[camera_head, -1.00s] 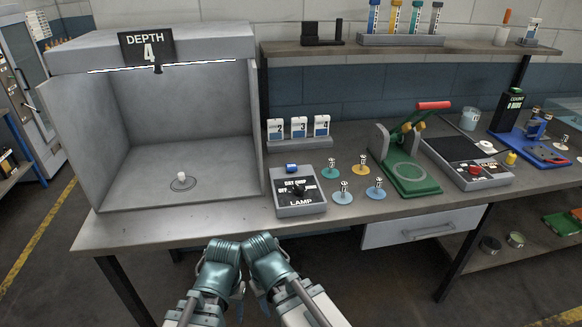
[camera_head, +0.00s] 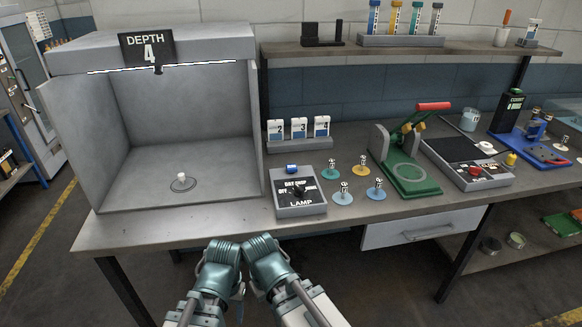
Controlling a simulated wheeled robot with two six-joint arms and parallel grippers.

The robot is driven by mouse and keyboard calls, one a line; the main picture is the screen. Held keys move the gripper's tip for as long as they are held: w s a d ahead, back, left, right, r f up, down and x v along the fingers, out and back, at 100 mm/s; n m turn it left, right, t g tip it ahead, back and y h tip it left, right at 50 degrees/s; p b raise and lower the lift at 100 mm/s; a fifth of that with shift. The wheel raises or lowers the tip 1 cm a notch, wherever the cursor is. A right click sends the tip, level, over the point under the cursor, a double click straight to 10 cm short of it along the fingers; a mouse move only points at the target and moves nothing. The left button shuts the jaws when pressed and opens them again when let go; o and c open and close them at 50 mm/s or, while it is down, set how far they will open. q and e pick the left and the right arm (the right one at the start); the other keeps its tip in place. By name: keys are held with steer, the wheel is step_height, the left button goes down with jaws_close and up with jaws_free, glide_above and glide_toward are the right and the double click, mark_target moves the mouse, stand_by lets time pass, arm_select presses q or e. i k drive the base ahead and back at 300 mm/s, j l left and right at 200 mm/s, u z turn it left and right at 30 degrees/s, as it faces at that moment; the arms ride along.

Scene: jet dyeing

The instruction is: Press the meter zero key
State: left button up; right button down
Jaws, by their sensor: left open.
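A grey device with a black top and a small front panel (camera_head: 480,174) stands on the right of the bench. Its panel carries a red button or knob and several small keys. It may be the meter, but its key labels are too small to read. My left gripper (camera_head: 222,248) is at the bottom centre, in front of the bench edge and far from that device. It is open; the gap between its fingers is hard to see. My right gripper (camera_head: 262,246) is close beside it, also clear of the bench. Its jaw state is unclear.
A grey booth marked DEPTH 4 (camera_head: 150,48) stands at left. The lamp box (camera_head: 298,204), coloured discs with small pegs and a green press (camera_head: 408,178) with a red handle lie between it and the device. A blue-based instrument (camera_head: 530,148) stands at far right.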

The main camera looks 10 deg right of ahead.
mark_target(291, 169)
steer(key=i+j, duration=0.2)
steer(key=j, duration=0.15)
steer(key=i+j+z, duration=0.1)
steer(key=i+j, duration=0.15)
steer(key=j, duration=0.15)
steer(key=i+j, duration=0.2)
steer(key=j, duration=0.15)
steer(key=z, duration=1.15)
